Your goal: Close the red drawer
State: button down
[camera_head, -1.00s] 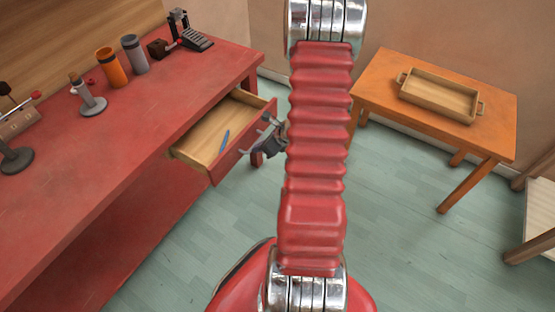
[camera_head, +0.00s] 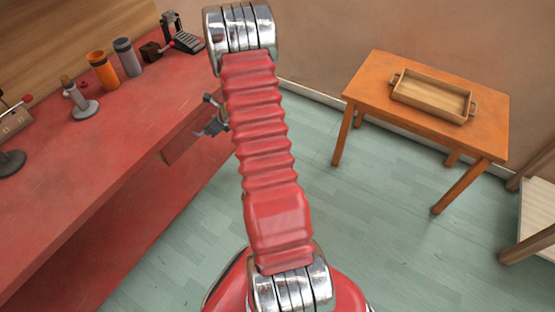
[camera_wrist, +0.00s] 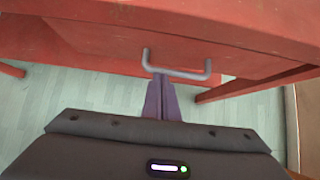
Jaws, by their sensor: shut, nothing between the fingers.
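The red drawer (camera_head: 182,148) is set in the front of the red workbench (camera_head: 110,180). In the wrist view the drawer front (camera_wrist: 120,42) carries a grey bar handle (camera_wrist: 180,73). My gripper (camera_wrist: 161,80) is shut and empty, its fingertips at the left part of the handle, touching or very close. In the head view my gripper (camera_head: 209,128) is beside the drawer front, partly hidden by my arm.
Orange cup (camera_head: 103,70), grey cup (camera_head: 128,57) and a stand (camera_head: 83,100) are on the bench top. An orange table (camera_head: 365,85) with a wooden tray (camera_head: 432,105) stands at the right. The floor between is clear.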

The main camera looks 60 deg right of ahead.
jog(key=shift+w+a+r, duration=0.1)
jog(key=shift+w+r, duration=0.05)
jog(key=shift+w, duration=0.9)
jog(key=shift+a, duration=0.1)
jog(key=s+f+v, duration=0.2)
jog(key=v, duration=1.1)
jog(key=shift+s+d, duration=0.25)
jog(key=shift+s, duration=0.15)
